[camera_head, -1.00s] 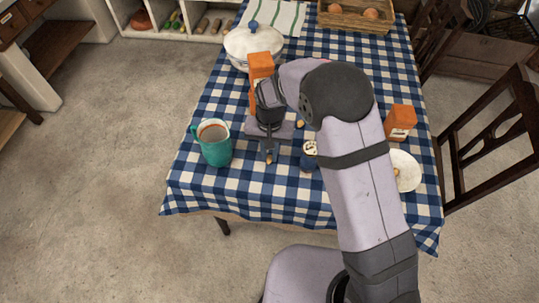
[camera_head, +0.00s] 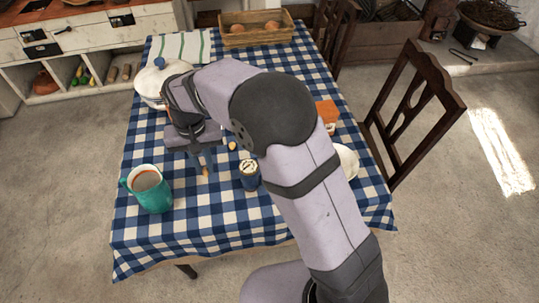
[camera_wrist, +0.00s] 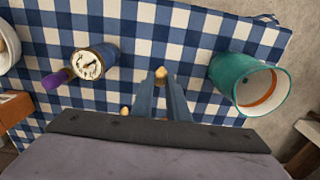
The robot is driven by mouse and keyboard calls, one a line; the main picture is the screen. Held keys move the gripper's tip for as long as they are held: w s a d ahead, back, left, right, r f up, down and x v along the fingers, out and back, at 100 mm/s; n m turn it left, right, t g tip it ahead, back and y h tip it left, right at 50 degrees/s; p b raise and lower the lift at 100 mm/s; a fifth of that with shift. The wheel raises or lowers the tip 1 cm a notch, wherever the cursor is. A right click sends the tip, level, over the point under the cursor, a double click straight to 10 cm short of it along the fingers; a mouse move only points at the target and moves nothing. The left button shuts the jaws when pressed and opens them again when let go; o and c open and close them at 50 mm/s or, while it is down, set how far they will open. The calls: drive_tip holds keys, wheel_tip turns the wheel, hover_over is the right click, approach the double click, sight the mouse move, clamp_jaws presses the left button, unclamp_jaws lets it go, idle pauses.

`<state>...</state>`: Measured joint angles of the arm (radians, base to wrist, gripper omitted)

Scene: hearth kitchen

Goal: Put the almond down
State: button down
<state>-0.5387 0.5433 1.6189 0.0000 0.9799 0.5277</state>
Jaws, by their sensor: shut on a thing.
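My gripper (camera_head: 205,171) points down over the blue-and-white checked tablecloth, between a teal mug and a blue tin. It is shut on a small tan almond (camera_wrist: 161,72), which shows between the fingertips in the wrist view. The almond is low, near the cloth; I cannot tell whether it touches. A second small tan piece, like another almond, (camera_wrist: 125,111) lies on the cloth beside my fingers; it also shows in the head view (camera_head: 232,146).
A purple item (camera_wrist: 54,79) lies beside the tin. An orange box (camera_head: 327,113), white plate (camera_head: 347,160), lidded pot (camera_head: 150,82) and basket (camera_head: 256,38) stand around. Front cloth is clear.

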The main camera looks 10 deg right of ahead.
drive_tip(key=w+d+r+m+p, duration=0.1)
drive_tip(key=w+d+r+m, duration=0.15)
drive_tip(key=d, duration=0.95)
drive_tip(key=w+d+r+m+p, duration=0.1)
drive_tip(key=w+d+m, duration=0.3)
drive_tip(key=d, duration=0.7)
drive_tip(key=s+d+f+n, duration=0.1)
drive_tip(key=s+d, duration=0.3)
drive_tip(key=d, duration=0.3)
drive_tip(key=s+d+n, duration=0.1)
drive_tip(key=s+d, duration=0.3)
drive_tip(key=d, duration=0.3)
drive_tip(key=shift+s+f, duration=0.25)
drive_tip(key=shift+f, duration=0.1)
drive_tip(key=shift+f, duration=0.1)
drive_tip(key=shift+f+p, duration=0.9)
drive_tip(key=shift+f, duration=4)
drive_tip(key=shift+f, duration=0.1)
